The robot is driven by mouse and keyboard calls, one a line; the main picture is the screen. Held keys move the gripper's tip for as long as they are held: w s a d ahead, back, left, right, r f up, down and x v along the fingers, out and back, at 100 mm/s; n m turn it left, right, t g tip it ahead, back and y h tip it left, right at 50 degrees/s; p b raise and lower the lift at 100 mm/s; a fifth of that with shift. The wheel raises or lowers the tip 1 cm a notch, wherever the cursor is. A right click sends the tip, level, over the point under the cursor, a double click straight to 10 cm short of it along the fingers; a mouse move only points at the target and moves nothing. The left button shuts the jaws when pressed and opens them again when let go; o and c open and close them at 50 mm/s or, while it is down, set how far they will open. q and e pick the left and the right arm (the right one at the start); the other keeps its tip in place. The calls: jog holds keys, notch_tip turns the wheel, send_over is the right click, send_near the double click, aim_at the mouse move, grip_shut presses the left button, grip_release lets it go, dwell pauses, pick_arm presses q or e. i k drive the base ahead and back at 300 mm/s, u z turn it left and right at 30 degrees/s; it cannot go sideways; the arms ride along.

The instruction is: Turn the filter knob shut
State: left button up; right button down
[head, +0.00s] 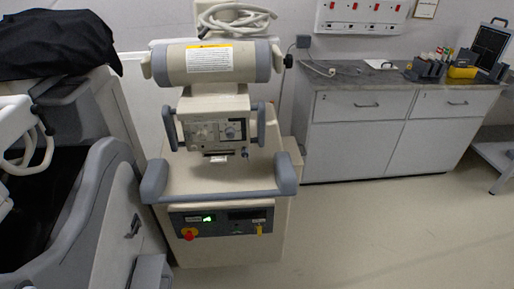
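A mobile X-ray machine (222,183) stands in the middle of the head view, with a grey and cream tube housing across its top. Below the housing is a cream control box (206,133) with dials on its face. One round dial (230,132) is at the right of that face. A black knob (288,61) sticks out at the right end of the housing. I cannot tell which of these is the filter knob, nor how it is set. Neither of my grippers is in view.
A grey and cream machine (100,200) under a black cloth (60,42) fills the left side. A red button (188,233) is on the X-ray machine's lower front panel. A cabinet (358,130) with items on top stands at the back right. The floor at right is clear.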

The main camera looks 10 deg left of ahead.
aim_at(245, 153)
jog(key=u, duration=0.25)
jog(key=i, duration=0.6)
jog(key=z, duration=0.2)
jog(key=k, duration=1.3)
jog(key=z, duration=0.95)
jog(key=i, duration=1.5)
jog(key=u, duration=0.85)
